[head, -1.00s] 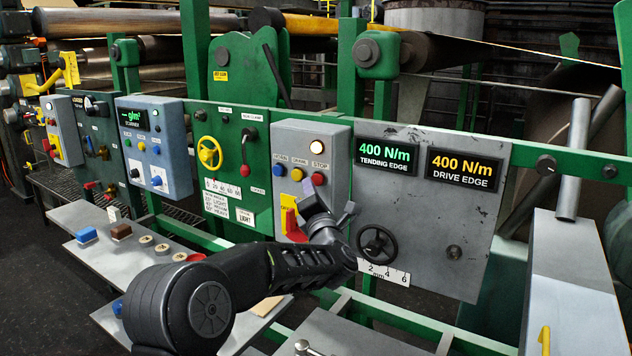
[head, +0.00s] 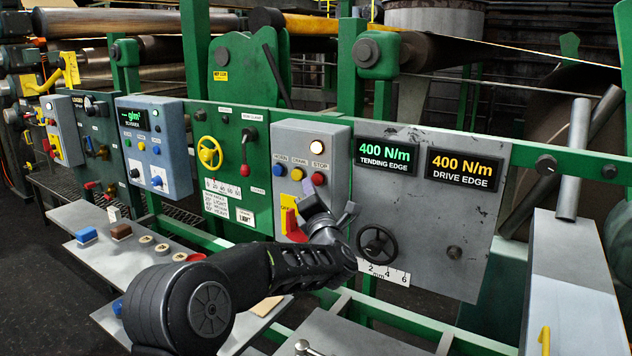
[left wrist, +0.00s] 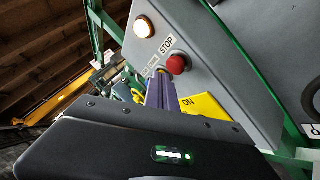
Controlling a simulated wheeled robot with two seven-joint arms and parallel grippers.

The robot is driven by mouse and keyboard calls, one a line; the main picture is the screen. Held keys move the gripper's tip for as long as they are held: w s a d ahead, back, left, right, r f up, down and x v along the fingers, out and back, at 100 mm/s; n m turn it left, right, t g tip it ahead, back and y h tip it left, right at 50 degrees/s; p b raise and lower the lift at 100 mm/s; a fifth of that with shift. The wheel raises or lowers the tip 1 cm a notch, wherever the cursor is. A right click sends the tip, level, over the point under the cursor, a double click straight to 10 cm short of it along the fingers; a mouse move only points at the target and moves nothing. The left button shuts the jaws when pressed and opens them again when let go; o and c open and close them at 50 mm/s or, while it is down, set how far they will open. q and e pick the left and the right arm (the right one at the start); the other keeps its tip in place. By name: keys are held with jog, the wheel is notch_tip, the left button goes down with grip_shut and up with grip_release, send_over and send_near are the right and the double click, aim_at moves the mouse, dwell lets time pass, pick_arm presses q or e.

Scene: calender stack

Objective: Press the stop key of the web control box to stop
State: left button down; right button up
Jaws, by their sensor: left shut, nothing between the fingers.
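The web control box (head: 338,160) is a grey box on the green frame in the head view. Its stop key (head: 318,179) is a round red button under a STOP label, right of a yellow and a blue button. The stop key (left wrist: 176,64) also shows in the left wrist view. My left gripper (head: 307,186) is shut and empty in front of the box, its tips just below and left of the red button. In the left wrist view the shut fingers (left wrist: 160,92) point up toward the button's lower left. I cannot tell the exact gap.
A lit white lamp (head: 316,145) sits above the buttons. A red handle (head: 292,228) on a yellow plate is just below, close to my gripper. A grey panel with tension displays (head: 387,156) and a black handwheel (head: 376,243) stands to the right.

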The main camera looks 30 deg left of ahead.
dwell(0.4)
pick_arm(q)
jog(key=shift+w+b, duration=0.45)
jog(key=shift+b, duration=0.1)
jog(key=shift+w, duration=0.5)
dwell(0.6)
jog(key=shift+s, duration=0.1)
jog(key=shift+s+b, duration=0.85)
jog(key=shift+b, duration=0.3)
